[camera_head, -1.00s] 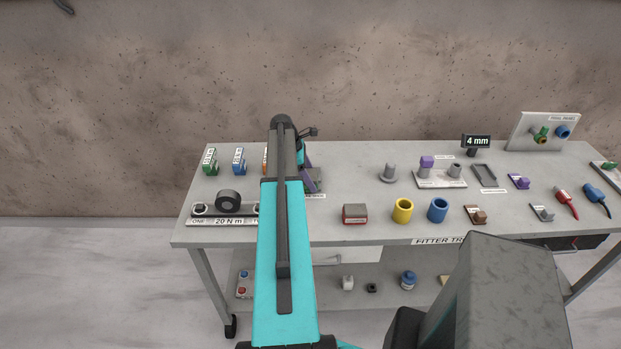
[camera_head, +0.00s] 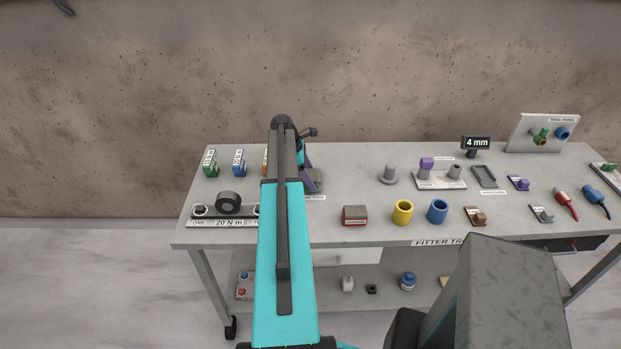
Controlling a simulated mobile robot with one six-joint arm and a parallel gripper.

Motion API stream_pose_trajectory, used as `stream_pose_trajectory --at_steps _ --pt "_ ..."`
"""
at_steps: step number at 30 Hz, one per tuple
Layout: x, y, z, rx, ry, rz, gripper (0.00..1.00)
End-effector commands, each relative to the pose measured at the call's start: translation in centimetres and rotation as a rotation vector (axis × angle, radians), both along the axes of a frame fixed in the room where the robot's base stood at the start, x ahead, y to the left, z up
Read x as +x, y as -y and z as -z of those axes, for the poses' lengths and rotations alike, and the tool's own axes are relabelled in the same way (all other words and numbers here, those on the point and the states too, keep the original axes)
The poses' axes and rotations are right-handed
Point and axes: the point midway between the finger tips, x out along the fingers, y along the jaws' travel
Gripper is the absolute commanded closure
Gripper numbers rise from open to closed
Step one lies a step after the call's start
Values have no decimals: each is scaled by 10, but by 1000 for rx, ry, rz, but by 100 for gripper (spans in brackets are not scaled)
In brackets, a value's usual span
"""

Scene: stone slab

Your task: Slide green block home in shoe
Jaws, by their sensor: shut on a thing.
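A green block (camera_head: 210,163) with a white label stands on the bench at the back left, clear of my arm. My teal and dark arm reaches over the bench and covers its middle-left part. A purple part (camera_head: 308,180) shows just right of my arm's far end; I cannot tell whether it belongs to my gripper. It is beside a small dark grey fixture (camera_head: 318,182) with a label in front, which may be the shoe. My gripper's jaws and anything between them are hidden behind my arm.
A blue block (camera_head: 239,162) and a partly hidden orange block (camera_head: 265,161) stand near the green one. To the right are a red-grey box (camera_head: 354,215), a yellow cup (camera_head: 402,212), a blue cup (camera_head: 437,210) and a grey channel (camera_head: 485,176).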

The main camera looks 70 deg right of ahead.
Motion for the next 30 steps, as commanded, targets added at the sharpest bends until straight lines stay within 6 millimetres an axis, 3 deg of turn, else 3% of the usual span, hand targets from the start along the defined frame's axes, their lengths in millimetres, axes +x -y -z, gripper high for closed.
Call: stream_pose_trajectory --at_steps 30 --pt "4 14 1 -2 0 1 68"
